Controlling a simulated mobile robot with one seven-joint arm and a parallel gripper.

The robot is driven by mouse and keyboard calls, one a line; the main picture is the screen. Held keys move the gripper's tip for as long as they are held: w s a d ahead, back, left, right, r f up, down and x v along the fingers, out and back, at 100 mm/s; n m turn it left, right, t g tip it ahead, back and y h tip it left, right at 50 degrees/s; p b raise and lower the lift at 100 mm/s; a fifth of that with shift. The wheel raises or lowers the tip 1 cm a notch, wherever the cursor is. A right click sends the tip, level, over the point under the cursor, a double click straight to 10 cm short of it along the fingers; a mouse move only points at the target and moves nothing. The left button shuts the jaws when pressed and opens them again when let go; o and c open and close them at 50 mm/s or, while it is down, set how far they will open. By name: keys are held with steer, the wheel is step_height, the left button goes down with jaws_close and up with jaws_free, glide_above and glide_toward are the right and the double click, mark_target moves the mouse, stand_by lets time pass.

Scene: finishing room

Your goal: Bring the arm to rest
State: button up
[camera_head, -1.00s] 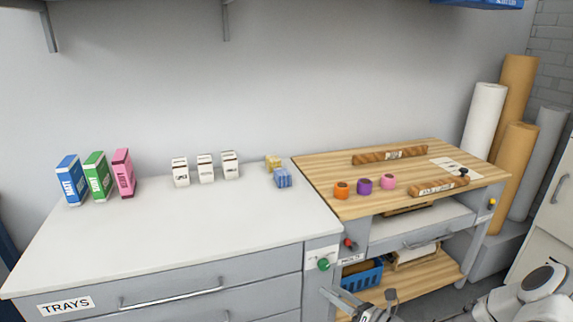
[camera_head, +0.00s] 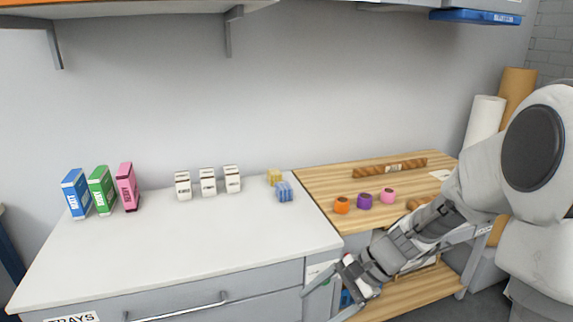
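My arm reaches in from the right edge, bent down and to the left. My gripper (camera_head: 319,306) is at its lower end, in front of the corner where the white counter (camera_head: 220,240) meets the wooden bench (camera_head: 315,185). Its two fingers are spread apart and point down and left. Nothing shows between them. My arm hides part of the bench's right side and the shelf below.
Blue (camera_head: 76,193), green (camera_head: 102,190) and pink (camera_head: 127,187) boxes stand on the counter's left. Three white cartons (camera_head: 208,182) and blue (camera_head: 284,191) and yellow (camera_head: 274,177) blocks stand further right. Orange (camera_head: 342,205), purple (camera_head: 365,201) and pink (camera_head: 388,196) rolls sit on the bench.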

steer(key=s+d+r+n+t+h+p, duration=0.2)
steer(key=s+r+n, duration=0.4)
steer(key=r, duration=0.4)
steer(key=s+d+r+n+t+h+p, duration=0.2)
steer(key=s+d+r+n+h, duration=0.3)
steer(key=r, duration=0.4)
steer(key=shift+s+d+r+n+t+h+p, duration=0.2)
steer(key=shift+s+r+n+t+h+p, duration=0.2)
steer(key=shift+s+t+h, duration=0.5)
